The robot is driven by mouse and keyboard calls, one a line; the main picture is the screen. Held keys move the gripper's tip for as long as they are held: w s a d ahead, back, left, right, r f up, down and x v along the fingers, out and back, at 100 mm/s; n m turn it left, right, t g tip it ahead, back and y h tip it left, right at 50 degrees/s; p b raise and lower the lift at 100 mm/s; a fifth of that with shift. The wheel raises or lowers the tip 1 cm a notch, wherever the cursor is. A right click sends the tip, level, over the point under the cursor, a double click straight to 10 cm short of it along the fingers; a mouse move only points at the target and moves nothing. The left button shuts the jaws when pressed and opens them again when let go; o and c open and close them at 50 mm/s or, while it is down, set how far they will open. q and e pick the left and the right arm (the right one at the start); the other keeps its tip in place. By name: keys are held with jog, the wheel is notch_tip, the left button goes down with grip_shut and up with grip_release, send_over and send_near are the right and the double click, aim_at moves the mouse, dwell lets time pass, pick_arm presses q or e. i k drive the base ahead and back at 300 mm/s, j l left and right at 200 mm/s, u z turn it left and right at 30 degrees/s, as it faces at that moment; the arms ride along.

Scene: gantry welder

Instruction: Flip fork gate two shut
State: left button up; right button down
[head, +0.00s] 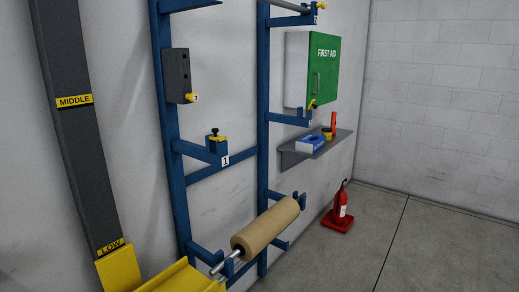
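A blue wall rack (263,130) has fork arms at several heights. A fork arm (197,151) on its left post bears a plate marked 1, with a yellow piece and black knob (216,138) at its tip. A fork arm (288,118) on the right post has a small plate too small to read and a yellow-ended part (312,104) tilted up at its tip. A higher right fork arm (290,20) also has a yellow knob (322,5). I cannot tell for sure which gate is two, or whether it is shut. Neither gripper is in view.
A brown roll on a bar (265,228) lies across the lower forks. A green first aid cabinet (322,70), a grey shelf (318,150) with small items and a red extinguisher (339,208) are at right. A dark post (75,140) stands at left. The right floor is clear.

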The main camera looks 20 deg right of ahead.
aim_at(312, 103)
jog(key=i+l+z, duration=0.15)
jog(key=i+l, duration=1.7)
jog(key=l, duration=0.15)
